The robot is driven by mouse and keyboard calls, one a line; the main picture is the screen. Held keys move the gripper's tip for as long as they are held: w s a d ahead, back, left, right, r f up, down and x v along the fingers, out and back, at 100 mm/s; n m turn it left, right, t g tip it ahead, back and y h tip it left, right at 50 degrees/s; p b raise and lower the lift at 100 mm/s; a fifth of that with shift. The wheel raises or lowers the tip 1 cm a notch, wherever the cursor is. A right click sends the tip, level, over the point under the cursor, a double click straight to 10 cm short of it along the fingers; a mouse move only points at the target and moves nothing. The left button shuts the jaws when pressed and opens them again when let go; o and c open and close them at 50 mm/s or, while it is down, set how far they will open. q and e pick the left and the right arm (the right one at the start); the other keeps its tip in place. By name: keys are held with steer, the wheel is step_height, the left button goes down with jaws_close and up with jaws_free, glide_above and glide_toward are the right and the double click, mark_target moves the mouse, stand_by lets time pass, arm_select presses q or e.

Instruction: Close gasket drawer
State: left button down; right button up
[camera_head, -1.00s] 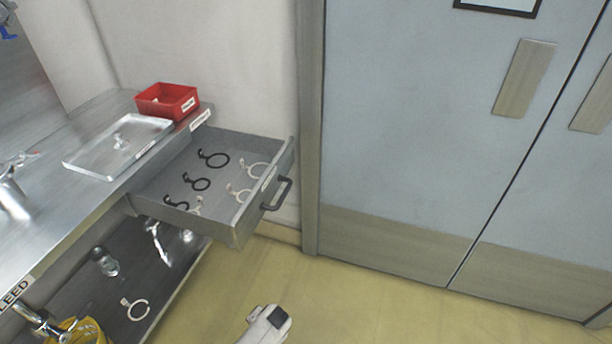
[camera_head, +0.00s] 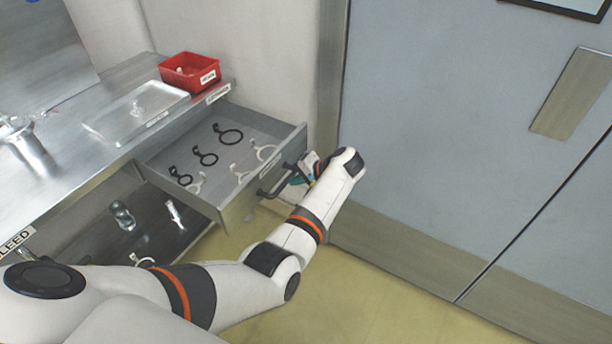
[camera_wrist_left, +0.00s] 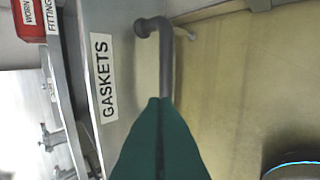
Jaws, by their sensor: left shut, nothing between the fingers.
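The gasket drawer (camera_head: 226,200) stands pulled out from under the steel counter, with black and white ring gaskets lying in it. Its dark bar handle (camera_head: 272,184) is on the front face. My left gripper (camera_head: 298,178) is at the drawer front, beside the handle, partly hidden by my wrist. In the left wrist view the green fingers (camera_wrist_left: 160,130) are shut together with nothing between them. Their tips overlap the lower part of the handle (camera_wrist_left: 166,60); I cannot tell whether they touch it. The label GASKETS (camera_wrist_left: 103,78) is left of the handle. My right gripper is not in view.
A lower shelf (camera_head: 150,222) holds glass and metal fittings. Grey double doors (camera_head: 450,150) stand close on the right. The yellow floor (camera_head: 350,290) is clear.

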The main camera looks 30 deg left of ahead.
mark_target(270, 180)
arm_select(q)
steer(key=x, duration=0.4)
steer(key=a, duration=0.3)
steer(key=shift+w+a+r+p, duration=0.1)
steer(key=shift+w+p, duration=0.05)
steer(key=shift+p, duration=0.15)
steer(key=shift+a, duration=0.35)
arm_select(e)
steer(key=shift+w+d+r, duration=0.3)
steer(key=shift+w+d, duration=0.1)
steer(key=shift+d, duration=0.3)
